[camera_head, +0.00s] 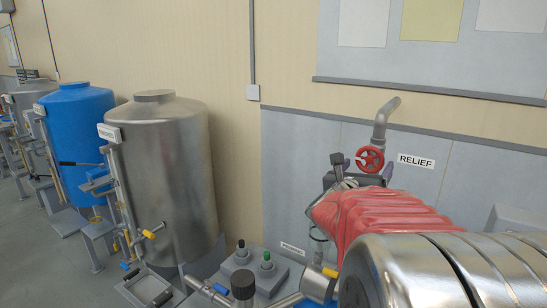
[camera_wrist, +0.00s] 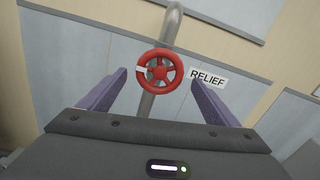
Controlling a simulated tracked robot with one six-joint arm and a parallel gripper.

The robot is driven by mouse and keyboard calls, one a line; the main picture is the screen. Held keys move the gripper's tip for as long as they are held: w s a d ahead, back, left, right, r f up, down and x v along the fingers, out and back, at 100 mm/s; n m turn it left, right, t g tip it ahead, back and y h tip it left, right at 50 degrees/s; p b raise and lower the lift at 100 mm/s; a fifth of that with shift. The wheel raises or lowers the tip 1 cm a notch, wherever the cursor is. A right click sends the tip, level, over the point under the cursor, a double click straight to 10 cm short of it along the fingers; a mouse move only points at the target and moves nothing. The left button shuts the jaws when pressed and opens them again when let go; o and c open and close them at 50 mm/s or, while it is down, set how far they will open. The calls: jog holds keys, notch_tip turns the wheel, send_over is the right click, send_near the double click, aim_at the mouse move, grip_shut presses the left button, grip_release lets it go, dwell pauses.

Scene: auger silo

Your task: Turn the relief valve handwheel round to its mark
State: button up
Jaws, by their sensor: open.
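The relief valve handwheel (camera_head: 370,159) is a small red wheel on a grey pipe (camera_head: 380,128) that comes down the wall panel. It also shows in the wrist view (camera_wrist: 160,72), with a white patch (camera_wrist: 141,74) on the left of its rim. A white label reading RELIEF (camera_head: 416,162) is on the panel to its right. My gripper (camera_wrist: 155,82) is open, its two purple fingers spread to the left and right of the wheel in the wrist view. The fingers look apart from the rim. In the head view my arm hides part of the gripper.
A steel tank (camera_head: 165,175) and a blue tank (camera_head: 78,140) stand to the left. A control box (camera_head: 250,268) with a green and a black button is below, beside pipework with a black knob (camera_head: 243,286). A board (camera_head: 430,50) hangs above. The wall panel is close behind the wheel.

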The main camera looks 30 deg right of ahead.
aim_at(369, 163)
jog(key=shift+x, duration=2.15)
jog(key=shift+c, duration=0.3)
